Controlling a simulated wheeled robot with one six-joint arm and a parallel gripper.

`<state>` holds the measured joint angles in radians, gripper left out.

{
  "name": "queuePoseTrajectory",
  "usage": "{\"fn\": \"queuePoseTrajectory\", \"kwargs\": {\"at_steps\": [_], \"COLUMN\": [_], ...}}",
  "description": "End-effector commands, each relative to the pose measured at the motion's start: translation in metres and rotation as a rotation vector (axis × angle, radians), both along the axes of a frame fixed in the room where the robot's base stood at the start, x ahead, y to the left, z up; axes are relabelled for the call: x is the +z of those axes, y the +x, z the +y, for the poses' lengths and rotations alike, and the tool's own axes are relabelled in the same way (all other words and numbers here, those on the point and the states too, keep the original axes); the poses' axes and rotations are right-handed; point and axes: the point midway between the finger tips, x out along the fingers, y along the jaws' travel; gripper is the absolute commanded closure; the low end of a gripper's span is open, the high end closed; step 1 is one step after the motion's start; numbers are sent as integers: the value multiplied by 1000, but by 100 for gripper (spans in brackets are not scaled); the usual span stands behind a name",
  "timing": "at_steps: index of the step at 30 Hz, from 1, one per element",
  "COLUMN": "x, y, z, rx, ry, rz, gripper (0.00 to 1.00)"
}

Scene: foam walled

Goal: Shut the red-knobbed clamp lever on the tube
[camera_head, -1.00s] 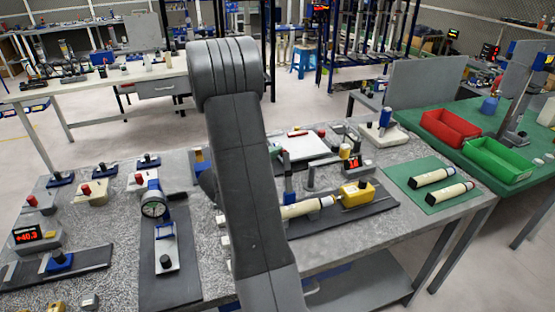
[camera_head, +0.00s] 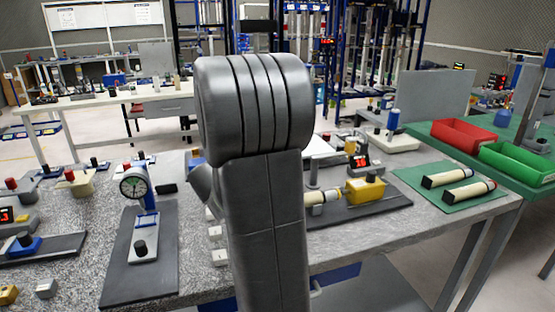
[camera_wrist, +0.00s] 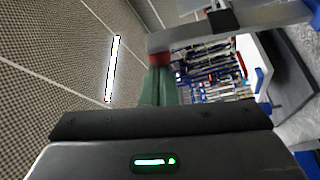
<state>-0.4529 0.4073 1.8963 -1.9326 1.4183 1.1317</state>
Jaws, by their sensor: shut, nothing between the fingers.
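The tube (camera_head: 318,197) is a cream cylinder lying on a dark plate at the bench's right part, beside a yellow block (camera_head: 365,190). My arm hides its left end and the lever in the head view. In the wrist view my gripper (camera_wrist: 160,74) shows as two green fingers close together, shut and empty. A red piece, which looks like the red knob (camera_wrist: 160,59), is right at the fingertips, by the end of a grey bar (camera_wrist: 185,36). I cannot tell whether the fingers touch it. The head view does not show my gripper.
A dial gauge on a blue stand (camera_head: 134,183) stands left of my arm. A green mat (camera_head: 437,196) with two more tubes lies to the right. A red bin (camera_head: 462,136) and a green bin (camera_head: 518,163) are farther right. The bench's front right stretch is clear.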

Motion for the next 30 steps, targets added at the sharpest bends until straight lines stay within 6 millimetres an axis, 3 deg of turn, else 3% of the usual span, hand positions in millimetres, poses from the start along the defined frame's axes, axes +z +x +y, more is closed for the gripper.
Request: {"fn": "queuePoseTrajectory", "kwargs": {"at_steps": [1,21,30], "x": [-9,-13,-16], "y": [-3,-40,-54], "z": [-1,-17,-23], "rx": [0,-1,0], "ry": [11,135,133], "rz": [-26,-326,-319], "gripper": [100,100,100]}}
